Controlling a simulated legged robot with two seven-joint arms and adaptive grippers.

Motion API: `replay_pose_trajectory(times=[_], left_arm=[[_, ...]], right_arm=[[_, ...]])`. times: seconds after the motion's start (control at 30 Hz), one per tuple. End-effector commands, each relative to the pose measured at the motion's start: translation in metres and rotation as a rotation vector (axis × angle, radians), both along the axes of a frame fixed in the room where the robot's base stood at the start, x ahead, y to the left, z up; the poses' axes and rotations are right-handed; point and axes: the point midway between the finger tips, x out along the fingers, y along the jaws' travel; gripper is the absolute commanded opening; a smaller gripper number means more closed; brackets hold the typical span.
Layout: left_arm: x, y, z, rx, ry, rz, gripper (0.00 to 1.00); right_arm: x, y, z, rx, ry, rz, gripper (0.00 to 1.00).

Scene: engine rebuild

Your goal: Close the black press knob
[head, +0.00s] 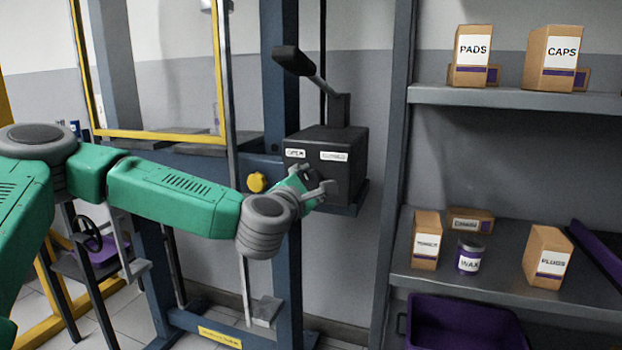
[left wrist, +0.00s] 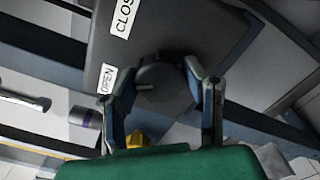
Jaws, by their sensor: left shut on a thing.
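The black press knob (left wrist: 165,88) is a round dial on the face of a dark box (head: 345,155). A pale mark on it points left, towards the OPEN label (left wrist: 107,79). The CLOSED label, partly cut off, is further up in the left wrist view (left wrist: 124,14). My left gripper (head: 318,182) is at the box front, below the two labels, with its fingers on either side of the knob and shut on it. In the head view the knob is mostly hidden by the gripper. My right gripper is not in view.
A black-handled lever (head: 294,61) rises above the box. A yellow knob (head: 257,182) sits on the blue frame left of the gripper. A grey shelf (head: 425,94) with boxes stands at the right, with a purple bin (head: 465,325) low down.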

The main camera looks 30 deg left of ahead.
Motion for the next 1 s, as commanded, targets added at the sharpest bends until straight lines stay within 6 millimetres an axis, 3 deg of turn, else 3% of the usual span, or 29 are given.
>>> replay_pose_trajectory(times=[1.0], left_arm=[[-0.001, 0.003, -0.001, 0.879, 0.223, 0.007, 0.1]], right_arm=[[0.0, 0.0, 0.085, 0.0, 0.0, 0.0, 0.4]])
